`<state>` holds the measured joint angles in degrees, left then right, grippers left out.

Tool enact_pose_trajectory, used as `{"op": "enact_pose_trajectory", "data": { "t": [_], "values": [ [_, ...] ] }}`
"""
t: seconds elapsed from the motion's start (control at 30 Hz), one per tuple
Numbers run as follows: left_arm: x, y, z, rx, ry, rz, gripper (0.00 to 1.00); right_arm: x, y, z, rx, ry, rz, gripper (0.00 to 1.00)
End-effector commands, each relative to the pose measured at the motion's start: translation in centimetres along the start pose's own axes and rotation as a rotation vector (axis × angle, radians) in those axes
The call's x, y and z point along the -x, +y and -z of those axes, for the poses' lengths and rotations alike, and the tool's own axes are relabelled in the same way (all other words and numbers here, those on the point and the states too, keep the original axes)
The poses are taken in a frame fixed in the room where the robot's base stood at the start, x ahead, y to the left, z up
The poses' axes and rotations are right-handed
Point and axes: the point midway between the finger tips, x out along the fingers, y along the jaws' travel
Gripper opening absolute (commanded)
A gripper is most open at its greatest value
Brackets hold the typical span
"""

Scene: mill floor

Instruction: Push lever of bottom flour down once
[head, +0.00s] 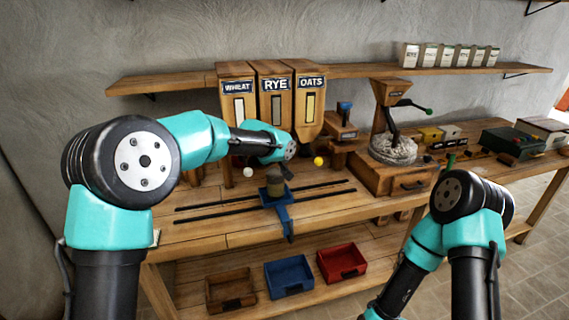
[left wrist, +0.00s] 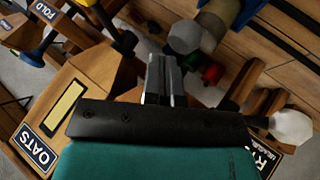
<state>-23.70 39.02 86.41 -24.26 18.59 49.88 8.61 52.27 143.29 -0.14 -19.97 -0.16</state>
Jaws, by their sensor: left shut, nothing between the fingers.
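Three wooden flour bins labelled WHEAT (head: 238,105), RYE (head: 274,100) and OATS (head: 308,103) hang side by side; none is visibly marked as bottom. Below them show a white lever knob (head: 248,172) and a yellow knob (head: 318,161). My left gripper (head: 287,174) is under the bins, between these knobs, its fingers shut and empty. In the left wrist view the shut fingers (left wrist: 162,62) point toward a pale grey knob (left wrist: 184,36); contact cannot be told. Another white knob (left wrist: 291,127) is at right. My right gripper is outside the view.
A blue carriage (head: 284,214) carrying a cup (head: 274,184) sits on dark rails below my left gripper. A grinder (head: 392,92) stands right of the bins. Brown, blue (head: 289,277) and red (head: 341,263) trays lie on the lower shelf.

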Motion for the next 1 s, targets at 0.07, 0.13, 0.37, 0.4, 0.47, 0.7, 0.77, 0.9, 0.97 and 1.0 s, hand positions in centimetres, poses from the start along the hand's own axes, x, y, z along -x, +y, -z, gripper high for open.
{"op": "enact_pose_trajectory", "data": {
  "t": [0.07,0.13,0.37,0.4,0.47,0.7,0.77,0.9,0.97,1.0],
  "values": [
    [0.3,0.2,0.2,0.001,0.0,0.0,0.0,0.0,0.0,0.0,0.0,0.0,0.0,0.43],
    [0.5,0.4,0.4,0.001,0.001,0.0,0.0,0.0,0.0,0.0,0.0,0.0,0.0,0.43],
    [1.2,0.9,0.9,0.0,0.0,0.0,0.0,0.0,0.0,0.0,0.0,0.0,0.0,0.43],
    [1.3,1.0,1.0,0.0,0.0,0.0,0.0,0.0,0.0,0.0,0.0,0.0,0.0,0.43],
    [1.5,1.1,1.1,0.001,0.0,0.0,0.0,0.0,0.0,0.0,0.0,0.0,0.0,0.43],
    [1.8,1.3,1.3,0.0,-0.001,0.001,0.0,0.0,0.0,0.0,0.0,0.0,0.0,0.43],
    [1.8,1.3,1.3,0.0,-0.001,0.0,0.0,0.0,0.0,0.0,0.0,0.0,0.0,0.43],
    [1.8,1.3,1.3,0.0,-0.001,0.0,0.0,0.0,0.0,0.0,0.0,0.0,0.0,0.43],
    [1.9,1.4,1.4,0.0,0.0,0.0,0.0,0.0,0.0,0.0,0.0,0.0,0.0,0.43],
    [2.0,1.5,1.5,0.0,0.0,0.0,0.0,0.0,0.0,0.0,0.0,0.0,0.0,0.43]
  ]
}}
